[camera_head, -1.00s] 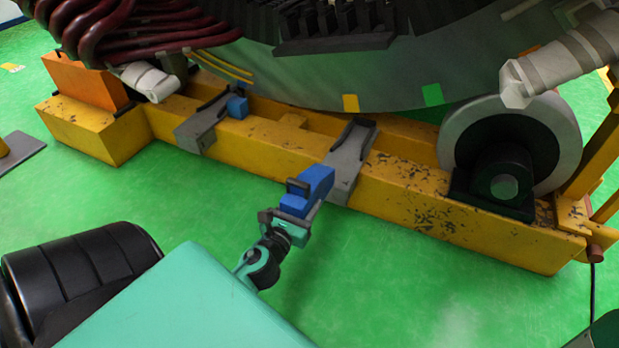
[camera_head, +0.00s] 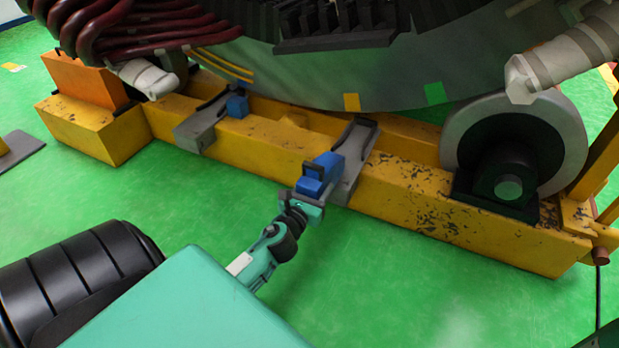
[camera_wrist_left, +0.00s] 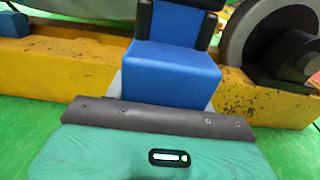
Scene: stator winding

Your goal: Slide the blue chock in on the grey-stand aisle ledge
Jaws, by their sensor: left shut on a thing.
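The blue chock (camera_head: 322,172) is held by my left gripper (camera_head: 312,190) at the near end of the right grey ledge (camera_head: 352,165) on the yellow beam. Its far end overlaps the ledge in the head view; I cannot tell whether it touches the ledge surface. My right gripper does not show.
Another grey ledge (camera_head: 200,128) to the left bears a small blue block (camera_head: 237,106). The yellow beam (camera_head: 262,148) runs under the large stator ring (camera_head: 390,88). A grey roller (camera_head: 565,140) stands at the right. Green floor (camera_head: 150,205) is clear in front.

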